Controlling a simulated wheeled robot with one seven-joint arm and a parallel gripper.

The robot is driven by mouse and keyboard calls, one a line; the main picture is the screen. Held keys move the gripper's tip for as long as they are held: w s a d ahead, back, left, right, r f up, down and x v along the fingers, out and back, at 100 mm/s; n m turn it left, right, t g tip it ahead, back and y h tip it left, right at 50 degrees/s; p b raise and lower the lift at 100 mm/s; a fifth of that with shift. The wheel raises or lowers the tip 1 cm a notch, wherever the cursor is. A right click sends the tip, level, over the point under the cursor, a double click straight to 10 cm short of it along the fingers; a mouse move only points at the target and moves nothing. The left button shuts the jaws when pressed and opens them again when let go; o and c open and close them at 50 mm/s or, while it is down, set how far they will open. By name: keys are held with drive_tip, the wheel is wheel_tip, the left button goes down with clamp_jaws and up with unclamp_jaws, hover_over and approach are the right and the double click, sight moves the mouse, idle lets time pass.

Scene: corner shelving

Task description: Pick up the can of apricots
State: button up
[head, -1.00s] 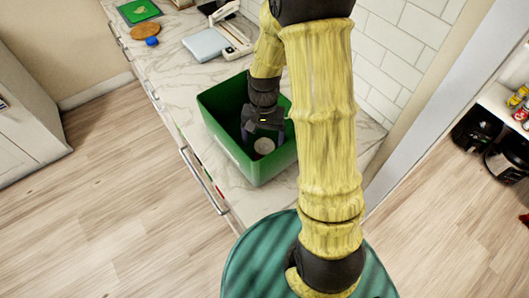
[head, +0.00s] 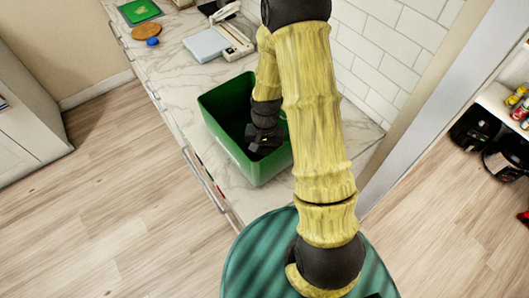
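A green open-topped bin (head: 238,158) stands on the marble counter. My gripper (head: 262,146) reaches down into it, near its right side. My gripper's dark body and wrist show, but its fingertips are hidden from this angle, so I cannot tell if they are open or shut on something. The can with a pale round top that showed in the bin earlier is hidden now, behind or under my gripper. No label that reads apricots is visible.
A pale blue scale-like device (head: 205,45), a white telephone-like device (head: 235,40), a blue ball (head: 152,42), a brown round board (head: 145,30) and a green board (head: 138,11) lie farther along the counter. A tiled wall (head: 370,60) is close on the right.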

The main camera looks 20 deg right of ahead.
drive_tip(key=shift+f, duration=0.35)
drive_tip(key=c, duration=1.3)
drive_tip(key=shift+r, duration=0.15)
wheel_tip(320, 180, up, 10)
drive_tip(key=shift+f+b, duration=0.1)
drive_tip(key=shift+b, duration=0.85)
